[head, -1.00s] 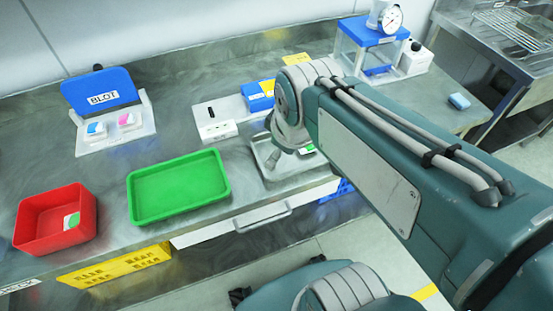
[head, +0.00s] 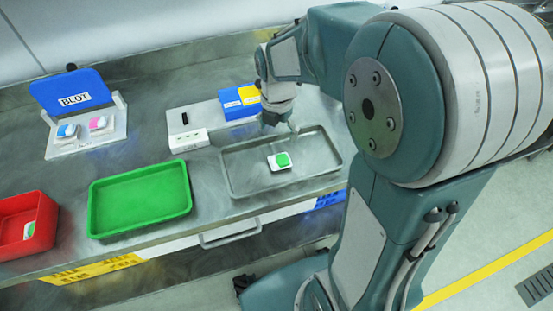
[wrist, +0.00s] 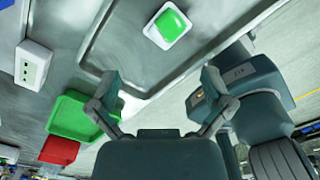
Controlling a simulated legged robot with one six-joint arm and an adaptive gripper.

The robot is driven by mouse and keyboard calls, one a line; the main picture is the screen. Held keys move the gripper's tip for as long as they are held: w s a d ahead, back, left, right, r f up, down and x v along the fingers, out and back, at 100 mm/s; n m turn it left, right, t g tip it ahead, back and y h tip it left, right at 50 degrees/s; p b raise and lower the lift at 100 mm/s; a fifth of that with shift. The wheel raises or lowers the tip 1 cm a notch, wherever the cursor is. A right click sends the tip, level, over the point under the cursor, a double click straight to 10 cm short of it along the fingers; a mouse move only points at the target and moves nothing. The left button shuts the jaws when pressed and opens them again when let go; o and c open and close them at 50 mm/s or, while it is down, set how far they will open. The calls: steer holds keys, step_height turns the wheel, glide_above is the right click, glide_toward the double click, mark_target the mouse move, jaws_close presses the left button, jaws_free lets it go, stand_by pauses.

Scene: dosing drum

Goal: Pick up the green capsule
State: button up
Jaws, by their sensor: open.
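The green capsule (head: 283,160), a bright green piece on a white square base, lies on the shallow metal tray (head: 232,186) in the head view. It also shows at the top of the wrist view (wrist: 170,24), beyond my fingertips. My gripper (head: 277,119) is above the tray's back edge in the head view, behind the capsule and apart from it. In the wrist view my gripper (wrist: 160,80) has its two fingers spread wide with nothing between them.
A green tray (head: 97,222) and a red bin (head: 52,212) stand left of the metal tray. A white block with sockets (head: 188,140) and a blue-and-yellow box (head: 238,103) sit behind. A BLOT stand (head: 58,148) holds blue and pink pieces.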

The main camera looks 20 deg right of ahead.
glide_above(280, 159)
steer(key=f, duration=0.3)
steer(key=w+d+f, duration=0.1)
steer(key=shift+f, duration=0.4)
steer(key=f, duration=0.1)
steer(key=a+f, duration=0.1)
steer(key=f, duration=0.1)
steer(key=s+f, duration=0.1)
steer(key=f, duration=0.1)
steer(key=shift+a, duration=0.15)
steer(key=shift+d+f, duration=0.15)
steer(key=shift+d, duration=0.1)
steer(key=shift+a, duration=0.1)
steer(key=c, duration=0.8)
